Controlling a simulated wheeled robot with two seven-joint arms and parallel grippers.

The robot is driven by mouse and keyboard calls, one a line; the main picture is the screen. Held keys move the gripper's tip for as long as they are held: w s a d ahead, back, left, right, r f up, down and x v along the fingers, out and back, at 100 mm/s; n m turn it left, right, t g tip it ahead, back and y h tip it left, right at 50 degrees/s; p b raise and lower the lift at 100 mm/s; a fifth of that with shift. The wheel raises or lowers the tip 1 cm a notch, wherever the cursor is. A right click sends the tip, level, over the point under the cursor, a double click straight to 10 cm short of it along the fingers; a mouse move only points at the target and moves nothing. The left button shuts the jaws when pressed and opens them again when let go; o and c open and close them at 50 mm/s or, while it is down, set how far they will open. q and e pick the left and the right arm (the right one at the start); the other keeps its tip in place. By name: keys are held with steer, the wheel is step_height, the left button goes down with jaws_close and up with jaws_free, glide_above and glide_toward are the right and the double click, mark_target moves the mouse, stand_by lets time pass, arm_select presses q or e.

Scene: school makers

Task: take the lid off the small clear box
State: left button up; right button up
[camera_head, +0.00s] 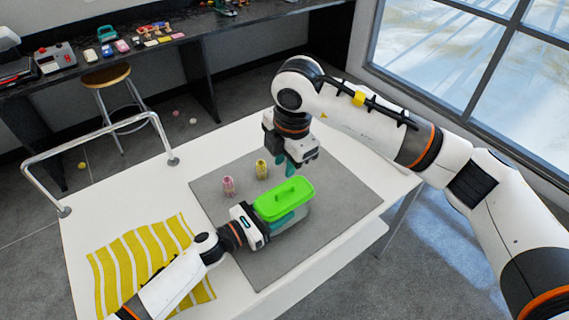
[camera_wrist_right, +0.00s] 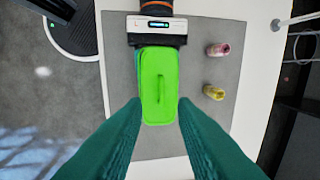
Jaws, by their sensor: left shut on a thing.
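The small clear box (camera_head: 297,216) sits on the grey mat, mostly hidden under its bright green lid (camera_head: 284,197). The lid has a raised handle in its middle and also shows in the right wrist view (camera_wrist_right: 158,80). My left gripper (camera_head: 279,222) is shut on the clear box from its near left side. My right gripper (camera_head: 286,166) hangs above and behind the lid, pointing down. Its teal fingers are spread wide in the right wrist view (camera_wrist_right: 158,108), with nothing between them. The lid's handle shows ahead of the fingertips.
A pink jar (camera_head: 228,187) and a yellow jar (camera_head: 262,169) stand on the grey mat (camera_head: 345,200) behind the box. A yellow striped cloth (camera_head: 140,262) lies at the left on the white table (camera_head: 100,205). A metal rail (camera_head: 95,138) borders the table's left end. The mat's right side is clear.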

mark_target(280, 192)
steer(key=shift+s+d, duration=0.1)
steer(key=shift+s, duration=0.1)
steer(key=f, duration=0.3)
steer(key=w+a+f, duration=0.1)
steer(key=f, duration=0.7)
steer(key=shift+w+a+f, duration=0.2)
steer(key=shift+w, duration=0.2)
jaws_close()
steer(key=shift+r, duration=0.25)
